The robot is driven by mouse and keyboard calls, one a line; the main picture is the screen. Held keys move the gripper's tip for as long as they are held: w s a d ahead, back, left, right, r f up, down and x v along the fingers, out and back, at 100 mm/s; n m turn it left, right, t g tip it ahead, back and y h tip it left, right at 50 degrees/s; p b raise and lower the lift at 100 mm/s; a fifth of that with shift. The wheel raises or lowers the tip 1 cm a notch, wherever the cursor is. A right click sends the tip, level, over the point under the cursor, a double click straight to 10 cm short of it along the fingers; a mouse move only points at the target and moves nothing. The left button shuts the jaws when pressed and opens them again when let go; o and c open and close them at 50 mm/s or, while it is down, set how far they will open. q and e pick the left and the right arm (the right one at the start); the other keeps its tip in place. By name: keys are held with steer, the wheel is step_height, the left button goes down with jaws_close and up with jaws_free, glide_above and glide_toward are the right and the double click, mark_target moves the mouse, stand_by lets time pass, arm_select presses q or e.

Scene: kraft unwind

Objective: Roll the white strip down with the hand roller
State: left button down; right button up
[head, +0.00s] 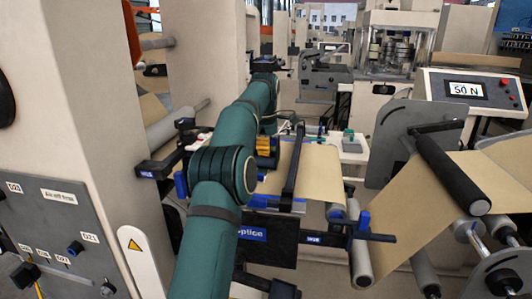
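My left arm, teal, rises from the bottom of the head view, bends at the top and crosses in front of the splice table. My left gripper (288,128) is a small dark shape just right of the arm, above the far part of the table. Its fingers are too small and covered to tell whether they are open or shut, or hold anything. A brown kraft web (318,175) lies over the table right of the arm. I cannot make out the white strip or the hand roller; my arm hides part of the table. My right gripper is not in view.
A dark bar (293,165) crosses the table, with blue-ended bars (370,236) at its front right. A white tray (352,150) with small items stands behind. A black roller (453,175) and a "50 N" display (467,90) are at right. A beige machine column (95,100) closes the left.

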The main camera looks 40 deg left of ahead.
mark_target(262, 158)
arm_select(q)
steer(key=shift+s+d, duration=0.3)
steer(key=shift+s, duration=0.3)
steer(key=shift+s+d, duration=0.15)
steer(key=shift+s, duration=0.2)
steer(key=shift+s+d+f, duration=0.1)
steer(key=shift+s+d, duration=0.25)
steer(key=shift+s, duration=0.3)
steer(key=shift+s+d, duration=0.4)
steer(key=shift+s, duration=0.2)
steer(key=shift+s+d, duration=0.1)
steer(key=shift+s, duration=0.05)
